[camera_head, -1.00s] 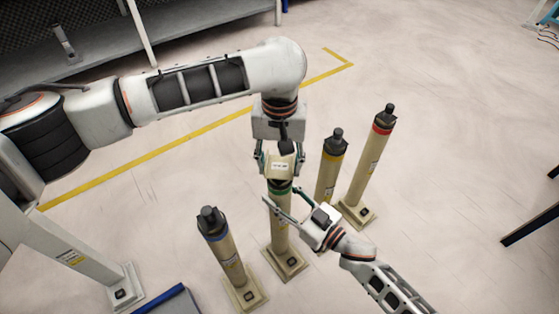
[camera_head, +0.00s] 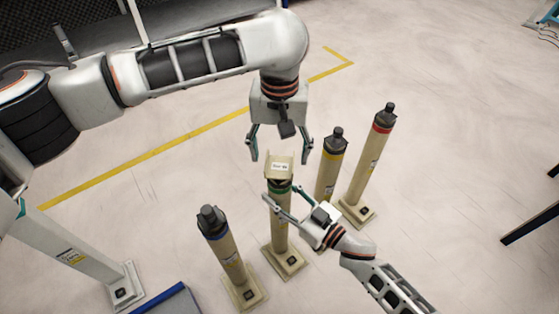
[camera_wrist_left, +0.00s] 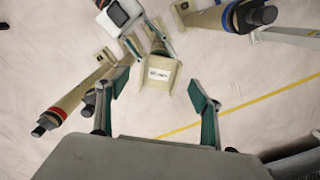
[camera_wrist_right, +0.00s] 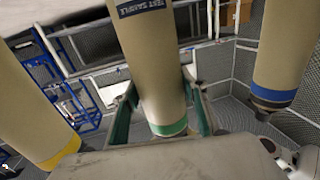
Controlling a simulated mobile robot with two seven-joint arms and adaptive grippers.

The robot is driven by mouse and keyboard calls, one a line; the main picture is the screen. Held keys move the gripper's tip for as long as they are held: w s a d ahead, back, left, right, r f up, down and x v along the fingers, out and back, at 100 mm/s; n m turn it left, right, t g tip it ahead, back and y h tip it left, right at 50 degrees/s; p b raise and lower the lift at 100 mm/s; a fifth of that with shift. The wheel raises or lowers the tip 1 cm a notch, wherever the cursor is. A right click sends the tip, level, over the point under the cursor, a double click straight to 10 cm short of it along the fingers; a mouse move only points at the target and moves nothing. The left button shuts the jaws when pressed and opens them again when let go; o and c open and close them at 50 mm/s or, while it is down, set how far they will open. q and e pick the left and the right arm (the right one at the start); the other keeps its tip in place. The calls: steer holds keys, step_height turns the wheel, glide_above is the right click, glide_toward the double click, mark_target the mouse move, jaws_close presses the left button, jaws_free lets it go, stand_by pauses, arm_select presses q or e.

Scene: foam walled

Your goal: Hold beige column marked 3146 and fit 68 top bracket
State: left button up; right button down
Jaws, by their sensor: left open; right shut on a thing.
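The beige column with a green band (camera_head: 281,229) stands upright on its square base in the middle of the head view. A beige bracket (camera_head: 280,163) with a small white label sits on top of it; the label is too small to read. The bracket also shows in the left wrist view (camera_wrist_left: 158,74). My left gripper (camera_head: 281,155) is open above and around the bracket, with its fingers apart from it. My right gripper (camera_head: 283,205) is shut on the green-banded column below the bracket, and the column shows between its fingers in the right wrist view (camera_wrist_right: 155,80).
A blue-banded column (camera_head: 228,255) stands to the left. A yellow-banded column (camera_head: 329,170) and a red-banded column (camera_head: 370,160) stand close on the right. A blue-edged object (camera_head: 175,300) lies at the bottom. Open floor (camera_head: 450,120) is at the right.

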mark_target(280, 170)
arm_select(q)
step_height(280, 170, up, 8)
steer(key=shift+f, duration=0.15)
arm_select(e)
steer(key=shift+f, duration=0.1)
steer(key=c, duration=1.1)
jaws_free()
